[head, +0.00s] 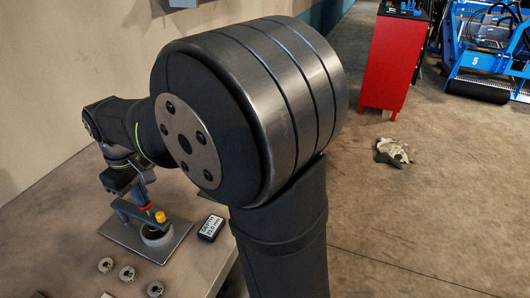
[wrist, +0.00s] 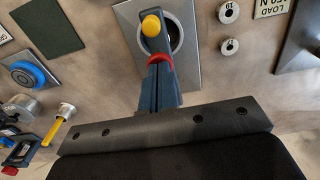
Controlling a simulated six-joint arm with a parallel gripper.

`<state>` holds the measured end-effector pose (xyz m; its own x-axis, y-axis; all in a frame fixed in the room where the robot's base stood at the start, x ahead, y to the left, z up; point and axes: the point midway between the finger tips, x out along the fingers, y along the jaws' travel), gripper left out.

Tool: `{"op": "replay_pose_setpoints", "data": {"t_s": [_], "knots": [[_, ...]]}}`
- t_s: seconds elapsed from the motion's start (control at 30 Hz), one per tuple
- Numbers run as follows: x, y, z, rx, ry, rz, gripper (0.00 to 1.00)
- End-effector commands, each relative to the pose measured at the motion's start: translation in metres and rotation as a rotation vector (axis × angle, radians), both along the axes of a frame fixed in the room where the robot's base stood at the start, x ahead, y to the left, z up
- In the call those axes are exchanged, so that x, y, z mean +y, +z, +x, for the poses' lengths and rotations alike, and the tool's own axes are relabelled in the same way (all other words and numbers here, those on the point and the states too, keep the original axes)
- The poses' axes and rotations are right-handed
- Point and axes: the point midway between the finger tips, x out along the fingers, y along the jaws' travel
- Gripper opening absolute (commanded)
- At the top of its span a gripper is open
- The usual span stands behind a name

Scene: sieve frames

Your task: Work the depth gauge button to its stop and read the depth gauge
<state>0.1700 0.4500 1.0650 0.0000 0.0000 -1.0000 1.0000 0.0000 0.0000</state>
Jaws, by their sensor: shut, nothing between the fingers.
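The depth gauge button is a yellow knob (head: 160,217) on a blue-grey stand over a metal plate (head: 177,236). In the wrist view the button (wrist: 151,26) is seen from above, with a dark round opening (wrist: 176,38) partly behind it. My gripper (head: 146,206) is shut and empty. Its red-tipped fingers (wrist: 160,60) are close beside the button; I cannot tell whether they touch it. A small dark display (head: 211,228) lies right of the plate in the head view. Its lettering seems to say DEPTH; the figures are too small to read surely.
Several round weights (head: 127,273) lie in front of the plate. The wrist view shows a blue round knob (wrist: 22,75), a yellow-handled fixture (wrist: 52,130) and a LOAD N label (wrist: 271,8). My arm blocks much of the head view. A red cabinet (head: 394,60) stands beyond the bench.

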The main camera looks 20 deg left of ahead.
Motion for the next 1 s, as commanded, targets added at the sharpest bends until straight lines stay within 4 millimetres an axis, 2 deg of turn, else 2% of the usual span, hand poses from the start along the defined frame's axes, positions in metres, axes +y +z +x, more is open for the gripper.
{"op": "replay_pose_setpoints", "data": {"t_s": [0.9,1.0], "knots": [[0.0,-0.0001,0.0,0.0,0.0,0.0,0.0],[0.0024,0.0056,0.0004,-0.001,0.0,0.002,0.2]]}}
